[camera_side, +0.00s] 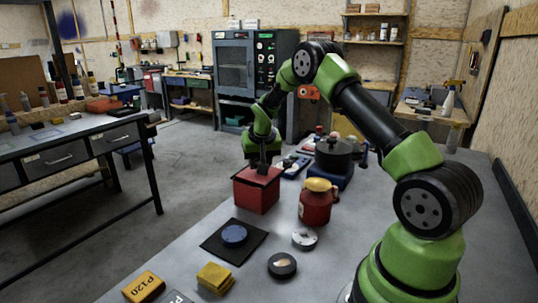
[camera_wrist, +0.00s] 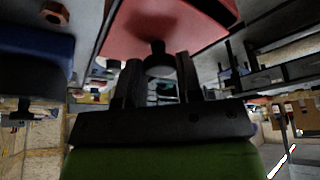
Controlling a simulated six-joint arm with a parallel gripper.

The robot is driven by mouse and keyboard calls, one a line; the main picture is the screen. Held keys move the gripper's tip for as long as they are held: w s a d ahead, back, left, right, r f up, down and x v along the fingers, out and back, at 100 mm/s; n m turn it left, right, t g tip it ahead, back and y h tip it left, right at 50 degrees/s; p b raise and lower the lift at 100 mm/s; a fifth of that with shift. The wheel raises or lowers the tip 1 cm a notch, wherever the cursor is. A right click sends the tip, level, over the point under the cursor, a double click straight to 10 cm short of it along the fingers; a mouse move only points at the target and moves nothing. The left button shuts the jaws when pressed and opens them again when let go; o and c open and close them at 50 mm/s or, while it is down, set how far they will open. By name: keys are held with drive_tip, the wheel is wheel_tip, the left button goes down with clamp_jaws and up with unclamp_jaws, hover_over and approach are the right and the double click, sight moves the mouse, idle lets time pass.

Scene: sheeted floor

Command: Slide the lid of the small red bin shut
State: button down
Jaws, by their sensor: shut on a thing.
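The small red bin (camera_side: 256,196) stands on the grey bench top in the side view. Its top shows a dark area around my gripper, and I cannot tell how far the lid is open. My gripper (camera_side: 263,168) points down at the bin's top. In the wrist view a red surface (camera_wrist: 150,22) of the bin or its lid fills the top middle. A dark knob (camera_wrist: 158,50) stands out from it, between the two fingertips of my gripper (camera_wrist: 159,74). The jaws are shut on this knob. The fingers partly hide what is behind them.
A red jug with a yellow top (camera_side: 315,204) stands close right of the bin. A dark pot (camera_side: 333,153) on a blue base is behind it. In front are a black mat (camera_side: 217,247) with a blue disc, a yellow block (camera_side: 215,278) and small round pieces.

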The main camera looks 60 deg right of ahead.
drive_tip(key=shift+a, duration=1.05)
drive_tip(key=c, duration=0.8)
unclamp_jaws()
drive_tip(key=shift+d, duration=0.1)
drive_tip(key=shift+r, duration=0.15)
drive_tip(key=v, duration=0.9)
drive_tip(key=shift+s+r, duration=0.2)
drive_tip(key=shift+r, duration=0.1)
